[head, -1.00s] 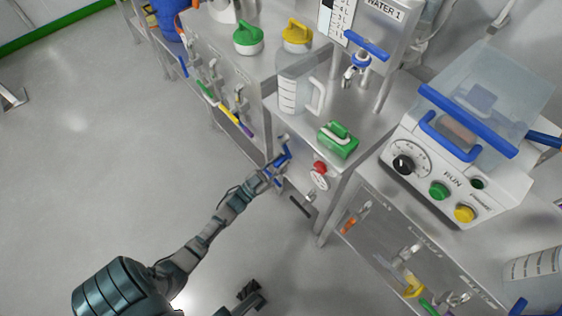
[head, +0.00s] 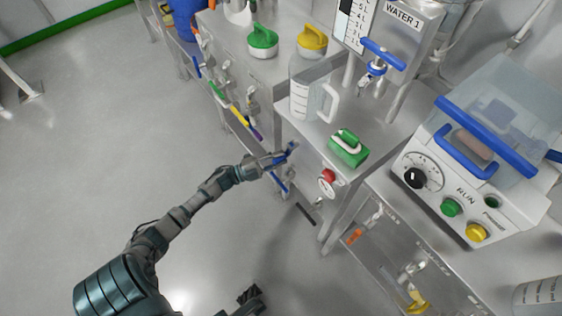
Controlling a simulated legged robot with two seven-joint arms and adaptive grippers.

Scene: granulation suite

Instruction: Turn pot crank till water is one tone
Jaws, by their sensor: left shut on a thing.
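My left gripper (head: 281,158) is shut on a blue handle (head: 291,150) on the front of the steel water cabinet (head: 305,150). The fingers hide part of the handle, so I cannot tell whether it is a crank. A clear jug (head: 302,98) with a white handle and scale marks stands on the cabinet top; its contents are unclear. A blue-handled tap (head: 378,67) is to its right, below the "WATER 1" sign (head: 402,16). I cannot make out a pot. A dark part at the bottom edge may be my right gripper (head: 250,296); its fingers are unclear.
A green block with a handle (head: 348,148) sits on the cabinet top; a red knob (head: 328,177) is on its front. A machine with a clear lid (head: 505,105) and buttons stands right. Green (head: 263,42) and yellow (head: 312,40) lidded items stand behind. The floor at left is clear.

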